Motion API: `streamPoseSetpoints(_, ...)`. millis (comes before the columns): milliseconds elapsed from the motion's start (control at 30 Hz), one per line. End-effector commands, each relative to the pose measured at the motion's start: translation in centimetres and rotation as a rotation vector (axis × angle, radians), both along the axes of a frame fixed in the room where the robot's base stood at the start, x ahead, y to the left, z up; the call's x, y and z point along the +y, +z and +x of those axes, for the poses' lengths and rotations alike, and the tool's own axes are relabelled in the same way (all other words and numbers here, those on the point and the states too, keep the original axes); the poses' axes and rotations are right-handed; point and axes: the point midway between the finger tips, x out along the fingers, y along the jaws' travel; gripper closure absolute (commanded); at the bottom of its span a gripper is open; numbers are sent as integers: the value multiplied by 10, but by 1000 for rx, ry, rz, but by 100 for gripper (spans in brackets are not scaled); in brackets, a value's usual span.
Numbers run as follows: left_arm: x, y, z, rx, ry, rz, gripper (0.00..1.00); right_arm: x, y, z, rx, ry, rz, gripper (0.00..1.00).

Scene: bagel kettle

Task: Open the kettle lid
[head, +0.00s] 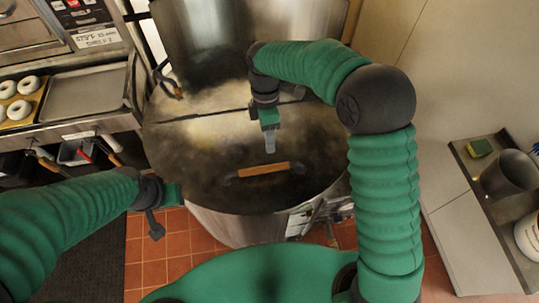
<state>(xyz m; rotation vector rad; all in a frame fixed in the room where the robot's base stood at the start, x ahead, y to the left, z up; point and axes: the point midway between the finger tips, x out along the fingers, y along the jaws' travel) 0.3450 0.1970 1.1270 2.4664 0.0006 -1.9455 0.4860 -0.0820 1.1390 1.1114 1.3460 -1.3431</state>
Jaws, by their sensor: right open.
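The kettle (240,222) is a large round steel vessel in the middle of the head view. Its dark, stained lid (200,160) lies flat and shut over the front part of the top. A wooden handle bar (264,168) on dark mounts sits near the lid's front edge. My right gripper (270,140) is open and empty above the lid, just behind the handle and pointing down towards it. It looks apart from the handle. My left gripper (172,193) is at the kettle's left front edge, away from the handle; its fingers cannot be made out.
A steel panel (210,35) stands upright behind the kettle. At the left is a counter with a tray of bagels (22,98) and an empty tray (88,93). At the right, a shelf holds a sponge (479,147) and a metal pot (510,174). Tiled floor shows in front.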

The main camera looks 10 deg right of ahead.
Motion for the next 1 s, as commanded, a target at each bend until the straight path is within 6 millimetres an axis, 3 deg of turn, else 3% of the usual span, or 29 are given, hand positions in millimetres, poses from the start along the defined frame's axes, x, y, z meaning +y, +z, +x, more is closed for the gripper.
streamPoseSetpoints(300, 0, 21, 1, -1, 0, 0, 64, -2, -85, -11, 12, -1, 1, 56)
streamPoseSetpoints(500, 0, 30, 1, -1, 0, 0, 64, -2, -121, -19, 7, -3, 0, 56)
streamPoseSetpoints(867, 0, 30, 0, -1, 0, 0, 64, -2, -135, -19, 5, -3, 1, 56)
streamPoseSetpoints(1000, 0, 30, 1, -1, 0, 0, 64, -2, -135, -19, 5, -3, 1, 71)
